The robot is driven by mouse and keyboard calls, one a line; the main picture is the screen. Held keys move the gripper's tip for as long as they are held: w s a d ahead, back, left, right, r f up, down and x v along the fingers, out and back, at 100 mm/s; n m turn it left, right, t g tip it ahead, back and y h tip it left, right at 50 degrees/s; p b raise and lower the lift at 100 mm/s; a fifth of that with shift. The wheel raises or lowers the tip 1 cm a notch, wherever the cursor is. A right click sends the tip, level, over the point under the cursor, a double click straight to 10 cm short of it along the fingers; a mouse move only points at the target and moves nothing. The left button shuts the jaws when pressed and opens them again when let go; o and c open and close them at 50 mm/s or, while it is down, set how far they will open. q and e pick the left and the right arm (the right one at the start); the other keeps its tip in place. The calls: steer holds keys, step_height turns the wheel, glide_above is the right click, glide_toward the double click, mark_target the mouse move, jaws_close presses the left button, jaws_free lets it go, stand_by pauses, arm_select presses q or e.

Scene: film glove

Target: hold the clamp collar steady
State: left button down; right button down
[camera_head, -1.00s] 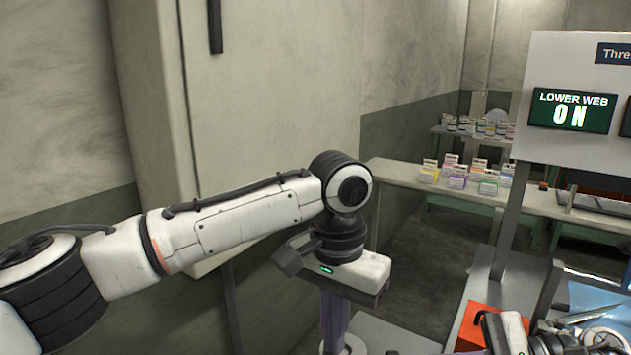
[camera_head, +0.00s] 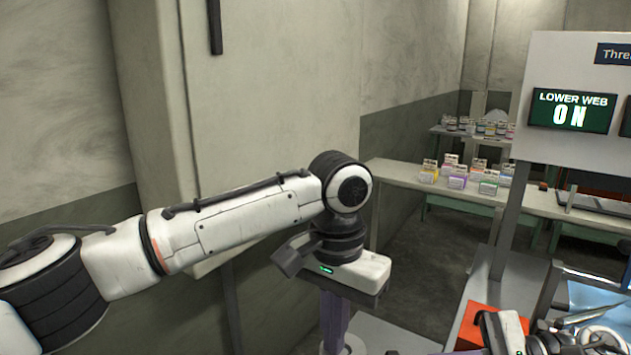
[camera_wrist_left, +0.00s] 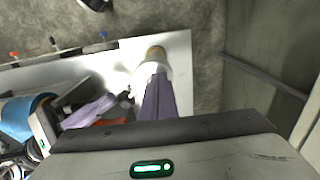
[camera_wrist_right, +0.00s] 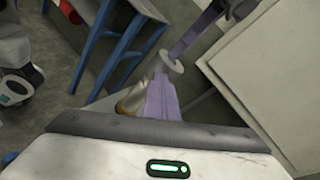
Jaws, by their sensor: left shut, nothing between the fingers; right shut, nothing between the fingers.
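My left gripper (camera_head: 335,325) points down near the bottom of the head view. Its purple fingers are together and empty; they also show in the left wrist view (camera_wrist_left: 158,98). No collar shows clearly.
A sign stand (camera_head: 563,157) reading LOWER WEB ON rises at the right. An orange-red block (camera_head: 478,325) and a pale blue surface (camera_head: 600,300) lie below it. Benches (camera_head: 400,174) with small boxes stand behind. A wall is close behind my left arm.

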steer(key=shift+w, duration=0.35)
steer(key=shift+w+d+r, duration=0.1)
steer(key=shift+w+r, duration=0.1)
steer(key=shift+w, duration=0.05)
steer(key=shift+r, duration=0.15)
steer(key=shift+f+v, duration=0.15)
steer(key=shift+v, duration=1.35)
steer(key=shift+f+v, duration=0.15)
steer(key=shift+v, duration=1.3)
steer(key=shift+w+d, duration=0.1)
steer(key=shift+w, duration=0.05)
